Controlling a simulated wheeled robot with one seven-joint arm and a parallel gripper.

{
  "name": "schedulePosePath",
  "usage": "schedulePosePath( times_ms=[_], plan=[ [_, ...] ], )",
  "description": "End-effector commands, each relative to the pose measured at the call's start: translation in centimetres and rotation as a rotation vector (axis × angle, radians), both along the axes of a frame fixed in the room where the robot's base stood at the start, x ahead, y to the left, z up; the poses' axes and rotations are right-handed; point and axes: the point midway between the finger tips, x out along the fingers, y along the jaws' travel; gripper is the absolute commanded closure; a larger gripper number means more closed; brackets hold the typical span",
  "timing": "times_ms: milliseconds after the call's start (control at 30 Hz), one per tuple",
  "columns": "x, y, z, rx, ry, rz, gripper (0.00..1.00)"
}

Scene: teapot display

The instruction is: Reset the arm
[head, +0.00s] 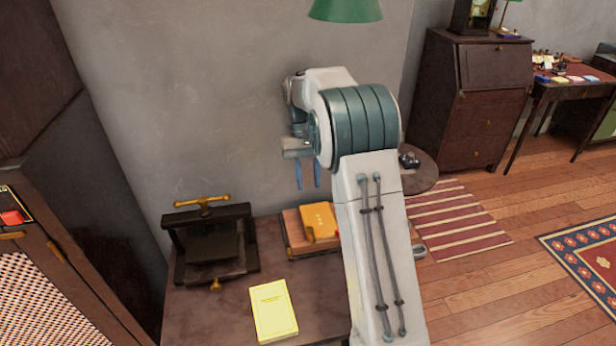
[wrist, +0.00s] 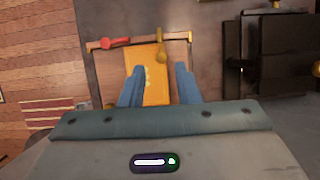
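My gripper (head: 307,177) is in the head view, pointing down above the back of the brown table (head: 205,316). Its two blue fingers are apart with nothing between them. In the wrist view the open gripper (wrist: 159,88) shows at the bottom, with an orange book (wrist: 149,68) below and beyond the fingers. In the head view the orange book (head: 319,221) lies on a wooden tray or frame (head: 294,236). My arm hides part of the table's right side.
A black press with a brass handle (head: 207,240) stands at the table's back left. A yellow book (head: 273,309) lies near the front. A green lamp shade (head: 345,10) hangs above my arm. A dark cabinet (head: 469,100) stands at right, beyond a striped rug (head: 456,222).

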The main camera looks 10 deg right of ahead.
Motion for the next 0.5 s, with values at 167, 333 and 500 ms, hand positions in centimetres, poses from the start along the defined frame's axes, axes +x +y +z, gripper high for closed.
schedulePosePath(
  times_ms=[167,333,500],
  plan=[
    [0.0,0.0,0.0,0.0,0.0,0.0,0.71],
    [-0.5,0.0,0.7,0.001,-0.016,0.0,0.71],
    [-3.0,-0.1,3.1,0.002,-0.085,-0.003,0.71]
  ],
)
